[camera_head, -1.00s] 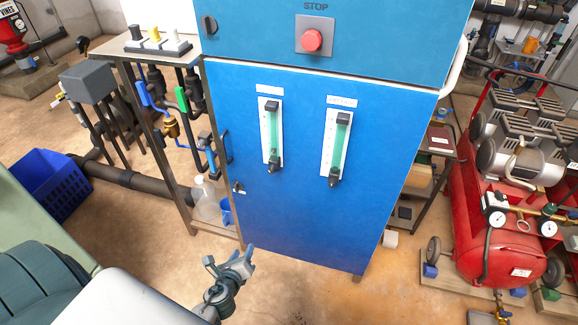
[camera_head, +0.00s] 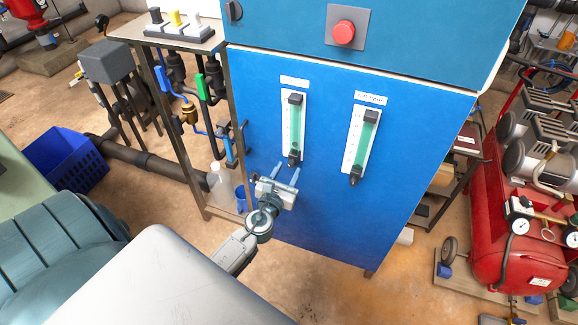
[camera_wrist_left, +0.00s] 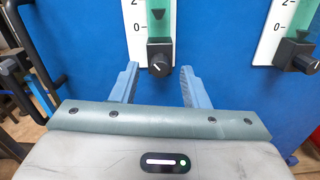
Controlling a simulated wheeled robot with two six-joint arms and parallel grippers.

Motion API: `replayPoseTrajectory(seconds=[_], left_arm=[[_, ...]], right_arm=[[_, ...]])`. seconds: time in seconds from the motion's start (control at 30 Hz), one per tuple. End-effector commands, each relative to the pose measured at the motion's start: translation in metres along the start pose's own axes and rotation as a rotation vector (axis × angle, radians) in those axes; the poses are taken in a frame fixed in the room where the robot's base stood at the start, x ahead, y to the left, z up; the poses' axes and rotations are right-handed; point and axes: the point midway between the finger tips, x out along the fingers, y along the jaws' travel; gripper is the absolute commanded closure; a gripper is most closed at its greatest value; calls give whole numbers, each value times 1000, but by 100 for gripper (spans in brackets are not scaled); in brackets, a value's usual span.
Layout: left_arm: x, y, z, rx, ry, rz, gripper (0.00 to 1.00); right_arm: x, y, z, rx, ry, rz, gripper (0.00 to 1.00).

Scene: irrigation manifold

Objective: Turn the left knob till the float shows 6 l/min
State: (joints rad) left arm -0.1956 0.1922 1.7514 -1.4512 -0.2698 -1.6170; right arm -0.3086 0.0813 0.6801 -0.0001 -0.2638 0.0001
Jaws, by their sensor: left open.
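The left flowmeter (camera_head: 292,125) is a white scale with a green tube on the blue cabinet door. Its black left knob (camera_head: 294,159) sits at the bottom; in the left wrist view this knob (camera_wrist_left: 159,66) has a white pointer line. A dark float (camera_wrist_left: 158,14) shows in the left tube between the 0 and 2 marks; higher marks are out of that view. My left gripper (camera_head: 287,172) is open, its fingers pointing at the door just below the knob. In the left wrist view the knob appears between the fingertips (camera_wrist_left: 158,70); contact is not visible. My right gripper is not in view.
A second flowmeter (camera_head: 362,141) with its own knob (camera_head: 354,179) is to the right on the door. A red stop button (camera_head: 344,32) is above. A pipe stand (camera_head: 207,125) is left of the cabinet, and a red compressor (camera_head: 503,240) stands right.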

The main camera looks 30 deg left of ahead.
Motion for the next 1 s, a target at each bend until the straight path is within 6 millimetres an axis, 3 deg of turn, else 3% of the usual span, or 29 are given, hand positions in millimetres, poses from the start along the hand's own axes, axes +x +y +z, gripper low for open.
replayPoseTrajectory(seconds=[0.2, 0.47, 0.5, 0.7, 1.0], left_arm=[[17, 0, 0, 0, 1, 0, 59], [18, 0, -1, -1, 1, 0, 59], [18, 0, -1, -1, 1, 0, 61], [18, 0, -1, -1, 1, 0, 100], [18, 0, -1, -25, 1, 0, 100]], right_arm=[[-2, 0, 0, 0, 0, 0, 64], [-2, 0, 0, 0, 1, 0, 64], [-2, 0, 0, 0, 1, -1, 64], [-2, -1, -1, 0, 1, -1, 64], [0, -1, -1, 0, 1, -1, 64]])
